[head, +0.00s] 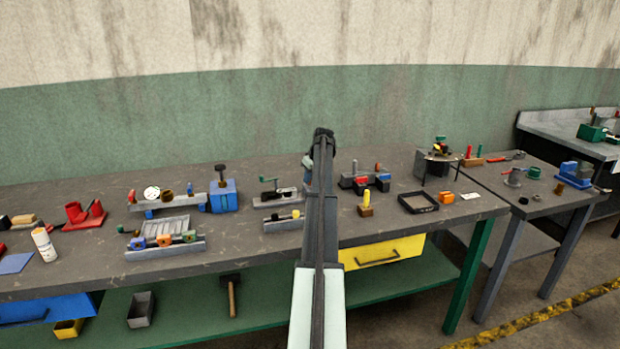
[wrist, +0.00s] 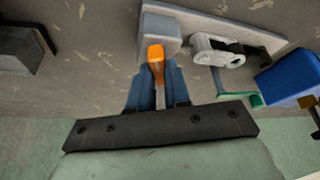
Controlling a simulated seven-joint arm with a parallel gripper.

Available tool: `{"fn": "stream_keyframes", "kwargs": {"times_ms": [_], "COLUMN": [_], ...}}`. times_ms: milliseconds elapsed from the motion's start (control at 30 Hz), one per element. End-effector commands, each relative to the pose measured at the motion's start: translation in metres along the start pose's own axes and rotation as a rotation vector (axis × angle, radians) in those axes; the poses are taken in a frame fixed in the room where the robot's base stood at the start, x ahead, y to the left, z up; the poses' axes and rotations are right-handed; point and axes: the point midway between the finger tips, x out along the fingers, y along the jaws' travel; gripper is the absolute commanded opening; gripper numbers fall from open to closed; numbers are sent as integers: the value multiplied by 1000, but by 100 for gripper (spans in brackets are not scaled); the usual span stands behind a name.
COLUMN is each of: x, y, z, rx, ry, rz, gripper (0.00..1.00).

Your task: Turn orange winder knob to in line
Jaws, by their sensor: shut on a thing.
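The orange winder knob (wrist: 156,55) is an upright-looking bar in the wrist view, beside a grey block (wrist: 160,28) on a light grey base plate (wrist: 225,25). My gripper (wrist: 156,72) has its blue fingers on either side of the knob and is shut on it. The knob's lower part is hidden between the fingers. I cannot tell its exact angle to the base. In the head view the winder fixture (head: 280,196) stands mid-bench, and my arm covers its right end, the knob and my fingertips.
A green crank (wrist: 235,98) and a pale clamp-like part (wrist: 215,48) share the plate. A blue block (wrist: 288,75) stands close on the right in the wrist view. A dark part (wrist: 22,48) is at left. In the head view, a fixture with a yellow knob (head: 295,214) lies in front.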

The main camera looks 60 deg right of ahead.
Motion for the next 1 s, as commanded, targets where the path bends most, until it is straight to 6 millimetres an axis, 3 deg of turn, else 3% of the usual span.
{"fn": "stream_keyframes", "kwargs": {"times_ms": [500, 1000], "x": [0, 0], "y": [-3, -2], "z": [0, 0], "rx": [304, 408], "ry": [1, 0], "rz": [127, 169], "gripper": [0, 0]}}
